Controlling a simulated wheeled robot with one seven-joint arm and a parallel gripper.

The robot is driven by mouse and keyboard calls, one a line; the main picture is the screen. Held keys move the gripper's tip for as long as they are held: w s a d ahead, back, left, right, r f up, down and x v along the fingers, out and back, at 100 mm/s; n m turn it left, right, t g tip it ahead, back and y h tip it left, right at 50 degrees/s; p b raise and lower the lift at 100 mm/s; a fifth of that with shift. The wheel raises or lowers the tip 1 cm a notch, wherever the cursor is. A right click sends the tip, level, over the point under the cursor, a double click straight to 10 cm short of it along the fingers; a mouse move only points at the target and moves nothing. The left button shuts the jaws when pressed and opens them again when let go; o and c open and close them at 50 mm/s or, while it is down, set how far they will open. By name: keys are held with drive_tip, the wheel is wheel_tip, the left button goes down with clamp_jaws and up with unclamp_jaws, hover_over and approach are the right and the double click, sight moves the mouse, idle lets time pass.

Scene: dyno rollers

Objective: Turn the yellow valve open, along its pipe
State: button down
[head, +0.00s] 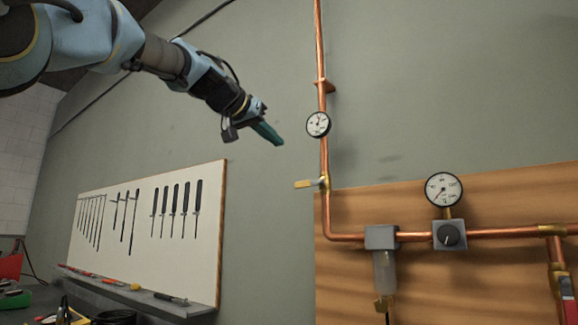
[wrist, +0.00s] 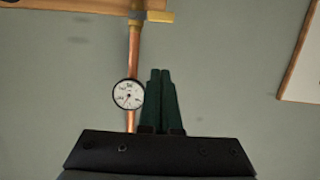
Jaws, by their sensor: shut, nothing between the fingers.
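The yellow valve handle (head: 305,184) sits on the vertical copper pipe (head: 324,160) in the head view, below the small round gauge. The handle points left, across the pipe. In the wrist view the yellow handle (wrist: 160,17) shows at the top, sticking out to the right of the pipe (wrist: 134,58). My gripper (head: 280,142) has green fingers, closed together and empty. It is above and to the left of the handle, apart from it. In the wrist view my gripper (wrist: 161,72) points toward the handle, with a gap between.
A small gauge (head: 318,124) is on the vertical pipe, right of my gripper. A larger gauge (head: 443,189) and a filter unit (head: 382,238) are on the horizontal pipe by a wooden panel (head: 460,285). A white tool board (head: 150,235) hangs at lower left.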

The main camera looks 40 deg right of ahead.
drive_tip(key=p, duration=0.4)
hover_over(309, 184)
drive_tip(key=w+a, duration=0.2)
wheel_tip(309, 184, down, 2)
drive_tip(key=f, duration=0.1)
drive_tip(key=shift+a+f+b, duration=0.2)
drive_tip(key=shift+f, duration=0.7)
drive_tip(key=shift+a+f+b, duration=0.15)
drive_tip(key=shift+f, duration=0.7)
